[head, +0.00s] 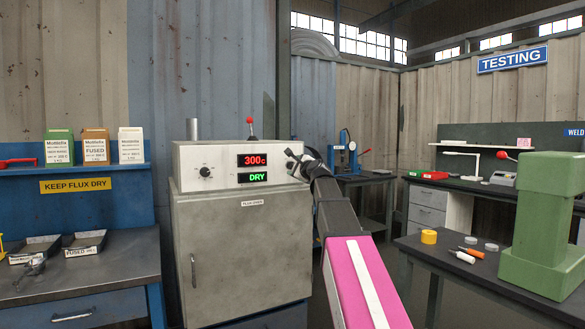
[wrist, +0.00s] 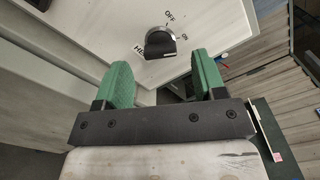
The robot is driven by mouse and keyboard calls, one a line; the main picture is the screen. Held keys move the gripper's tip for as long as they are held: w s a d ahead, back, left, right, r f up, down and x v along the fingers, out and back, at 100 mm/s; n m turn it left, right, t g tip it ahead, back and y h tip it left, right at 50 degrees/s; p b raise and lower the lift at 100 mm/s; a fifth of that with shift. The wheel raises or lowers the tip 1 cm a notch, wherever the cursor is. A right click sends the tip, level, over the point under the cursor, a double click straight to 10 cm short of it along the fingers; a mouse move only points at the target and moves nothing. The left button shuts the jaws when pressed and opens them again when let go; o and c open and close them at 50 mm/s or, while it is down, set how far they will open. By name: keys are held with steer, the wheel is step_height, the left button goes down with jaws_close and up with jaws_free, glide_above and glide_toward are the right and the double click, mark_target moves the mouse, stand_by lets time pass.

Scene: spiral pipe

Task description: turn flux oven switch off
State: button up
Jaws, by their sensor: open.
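The flux oven (head: 250,245) is a pale grey cabinet with a labelled door and a control panel on top. In the wrist view, its dark rotary switch (wrist: 160,45) sits on the light panel, with OFF, a partly readable word and "HE..." printed around it. My gripper (head: 294,161) is at the panel's right end. In the wrist view, my gripper (wrist: 162,66) is open, its green fingers apart on either side of the switch and a little short of it. Nothing is between the fingers. In the head view, my gripper and arm hide this part of the panel.
The panel has another black dial (head: 205,171), a red 300c display (head: 252,160) and a green DRY display (head: 254,177). A blue bench (head: 80,270) with trays stands left. A dark table (head: 450,255) with a green machine (head: 548,225) stands right.

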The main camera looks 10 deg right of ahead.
mark_target(292, 166)
steer(key=x, duration=0.3)
steer(key=shift+w, duration=0.15)
steer(key=c, duration=0.9)
steer(key=shift+c, duration=0.2)
steer(key=shift+n, duration=0.3)
steer(key=n, duration=1.1)
steer(key=shift+n, duration=0.3)
